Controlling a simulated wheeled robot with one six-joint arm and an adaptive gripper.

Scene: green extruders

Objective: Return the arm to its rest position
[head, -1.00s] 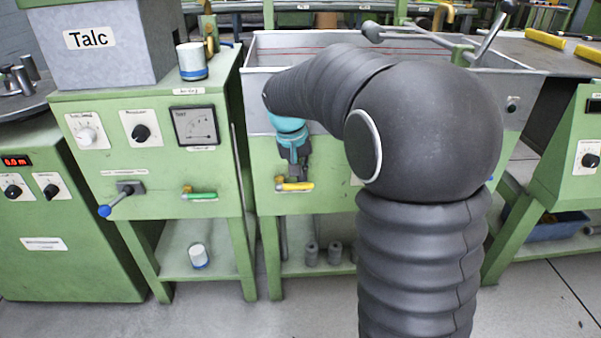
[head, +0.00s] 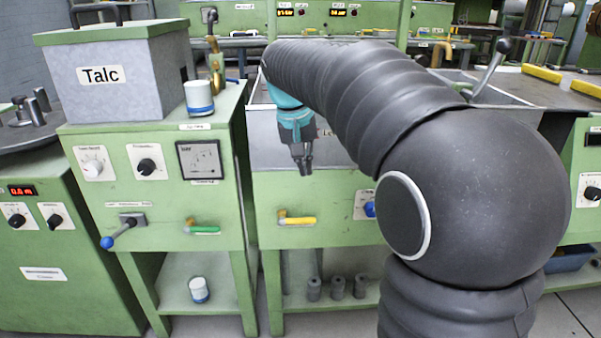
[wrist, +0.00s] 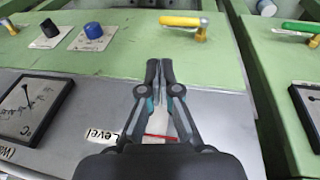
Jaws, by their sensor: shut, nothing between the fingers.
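My gripper (head: 303,168) hangs from my dark sleeved arm, in front of the metal trough at the middle machine. Its fingers point down, above and a little right of the yellow-handled valve (head: 297,220). In the wrist view the two fingers of my gripper (wrist: 160,64) lie side by side, shut and empty. The yellow valve handle also shows beyond the fingertips in the wrist view (wrist: 180,21). A gap shows between the fingers and the valve in the head view.
A green-handled valve (head: 203,229) and a blue-tipped lever (head: 125,230) stick out from the left machine. A white and blue cup (head: 199,97) stands on its top near the grey Talc box (head: 115,75). A blue knob (wrist: 92,30) is left of the fingers in the wrist view.

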